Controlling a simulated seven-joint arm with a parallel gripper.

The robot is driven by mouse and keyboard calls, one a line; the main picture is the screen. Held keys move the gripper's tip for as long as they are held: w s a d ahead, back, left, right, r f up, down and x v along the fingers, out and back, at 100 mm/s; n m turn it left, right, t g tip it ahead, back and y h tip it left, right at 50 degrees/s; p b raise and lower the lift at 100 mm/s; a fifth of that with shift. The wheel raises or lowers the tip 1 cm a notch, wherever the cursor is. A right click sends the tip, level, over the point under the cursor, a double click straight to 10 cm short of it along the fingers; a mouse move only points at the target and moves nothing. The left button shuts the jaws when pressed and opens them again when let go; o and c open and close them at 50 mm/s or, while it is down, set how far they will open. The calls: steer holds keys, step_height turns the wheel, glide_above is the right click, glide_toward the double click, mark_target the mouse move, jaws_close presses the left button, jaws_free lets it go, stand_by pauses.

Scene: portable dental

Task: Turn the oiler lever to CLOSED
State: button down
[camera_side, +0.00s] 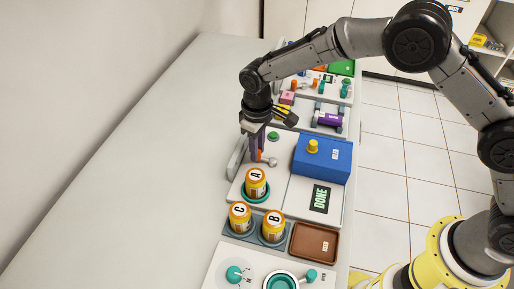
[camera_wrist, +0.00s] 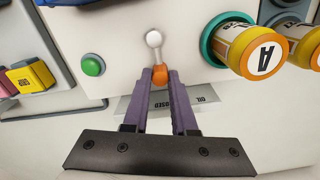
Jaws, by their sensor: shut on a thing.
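The oiler lever (camera_wrist: 153,39) has a round silver end on the white panel and an orange end toward my gripper. My gripper (camera_wrist: 160,76) has purple fingers and is shut on the orange end. In the wrist view, the lever points down the picture toward a grey label (camera_wrist: 205,98).
A green button (camera_wrist: 92,67) and an orange jar marked A (camera_wrist: 257,48) in a teal ring flank the lever. A blue box (camera_side: 322,160) with a yellow knob stands to the right. Jars C (camera_side: 240,216) and B (camera_side: 273,225) stand nearer. The counter's left is clear.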

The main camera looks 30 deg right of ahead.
steer(key=c, duration=0.7)
jaws_free()
steer(key=shift+r, duration=0.15)
step_height(320, 180, up, 14)
steer(key=shift+f, duration=0.2)
